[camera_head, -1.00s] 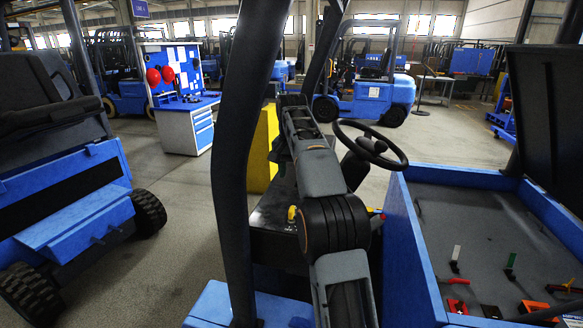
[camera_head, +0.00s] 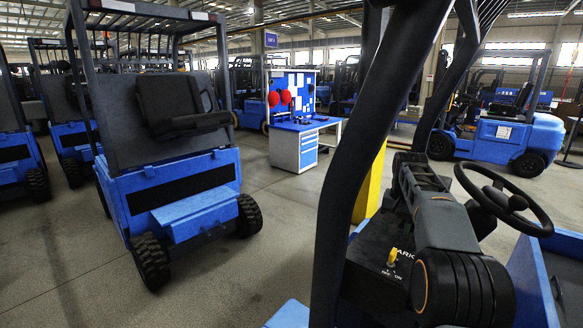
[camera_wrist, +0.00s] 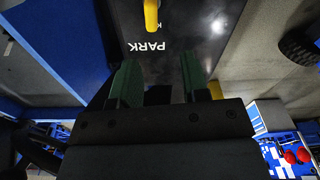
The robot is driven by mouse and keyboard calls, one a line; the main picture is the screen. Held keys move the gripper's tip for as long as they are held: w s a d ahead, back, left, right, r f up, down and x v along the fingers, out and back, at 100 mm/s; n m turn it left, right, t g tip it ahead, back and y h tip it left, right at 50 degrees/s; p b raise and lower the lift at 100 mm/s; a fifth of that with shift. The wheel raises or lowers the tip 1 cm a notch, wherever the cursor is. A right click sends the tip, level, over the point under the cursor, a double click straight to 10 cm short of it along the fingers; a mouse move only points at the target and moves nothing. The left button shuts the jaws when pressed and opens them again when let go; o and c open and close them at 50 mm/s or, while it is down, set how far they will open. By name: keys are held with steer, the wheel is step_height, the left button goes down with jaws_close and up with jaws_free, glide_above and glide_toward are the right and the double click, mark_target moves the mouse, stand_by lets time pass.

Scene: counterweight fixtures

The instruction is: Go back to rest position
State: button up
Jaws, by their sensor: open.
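My gripper (camera_wrist: 160,82) shows in the wrist view with its two green-padded fingers spread apart and nothing between them. Beyond the fingertips is a dark panel (camera_wrist: 185,25) with the word PARK and a yellow lever (camera_wrist: 152,14). The fingers are apart from the lever. In the head view the same yellow lever (camera_head: 393,257) stands on the dark panel, beside my arm.
A steering wheel (camera_head: 503,200) stands right of my arm, close to it. A dark post (camera_head: 372,150) rises left of it. A blue forklift (camera_head: 185,190) stands at left, a workbench (camera_head: 293,145) with red discs behind. Grey floor between is open.

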steer(key=s+a+f+n+t, duration=0.1)
steer(key=s+a, duration=0.3)
steer(key=s, duration=0.5)
steer(key=s+a+f+n+t+b, duration=0.1)
steer(key=s+a+f+n, duration=0.2)
steer(key=s, duration=0.6)
steer(key=s+a+f+n+t+b, duration=0.1)
steer(key=s+a+f+t, duration=0.1)
steer(key=s+a+f, duration=0.2)
steer(key=shift+s+a+f+n, duration=0.35)
steer(key=shift+s+a, duration=1.2)
steer(key=shift+s, duration=1.2)
steer(key=shift+r, duration=0.15)
